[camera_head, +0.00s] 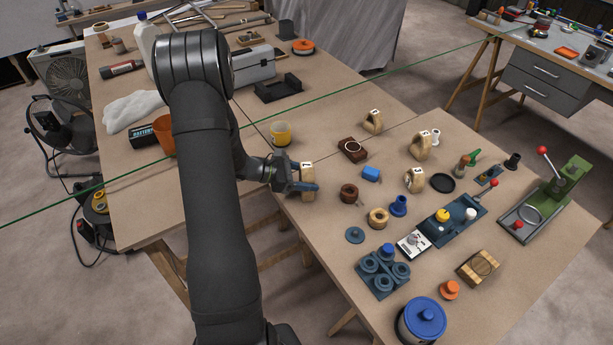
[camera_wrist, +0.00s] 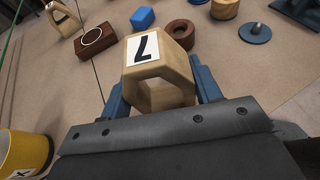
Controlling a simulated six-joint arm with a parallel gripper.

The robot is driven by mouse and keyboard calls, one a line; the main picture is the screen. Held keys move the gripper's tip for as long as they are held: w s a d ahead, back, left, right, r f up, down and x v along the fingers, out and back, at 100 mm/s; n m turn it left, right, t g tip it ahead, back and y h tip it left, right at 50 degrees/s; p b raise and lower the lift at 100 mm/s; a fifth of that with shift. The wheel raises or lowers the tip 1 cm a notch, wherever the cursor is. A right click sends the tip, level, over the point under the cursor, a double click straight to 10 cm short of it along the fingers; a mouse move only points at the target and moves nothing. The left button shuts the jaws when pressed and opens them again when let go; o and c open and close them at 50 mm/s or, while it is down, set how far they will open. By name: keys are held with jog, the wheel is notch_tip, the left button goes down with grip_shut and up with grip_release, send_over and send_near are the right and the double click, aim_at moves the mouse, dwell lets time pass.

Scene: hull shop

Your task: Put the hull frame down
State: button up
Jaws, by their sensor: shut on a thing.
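In the head view the same hull frame (camera_head: 307,182) stands upright in my gripper (camera_head: 302,187) at the left of the near table. I cannot tell whether its underside touches the tabletop. Other wooden frames stand on the table: one at the back (camera_head: 373,121), one to the right (camera_head: 421,145) and one nearer (camera_head: 414,180).
A yellow cup (camera_head: 280,133) stands behind my gripper. A brown block with a ring (camera_head: 352,149), a blue block (camera_head: 371,174) and a brown ring (camera_head: 349,193) lie to the right. The tabletop near the left edge, in front of my gripper, is bare.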

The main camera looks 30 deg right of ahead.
jog(key=o, duration=1.1)
jog(key=shift+c, duration=0.2)
jog(key=shift+r, duration=0.2)
jog(key=v, duration=1.2)
jog(key=shift+s, duration=0.1)
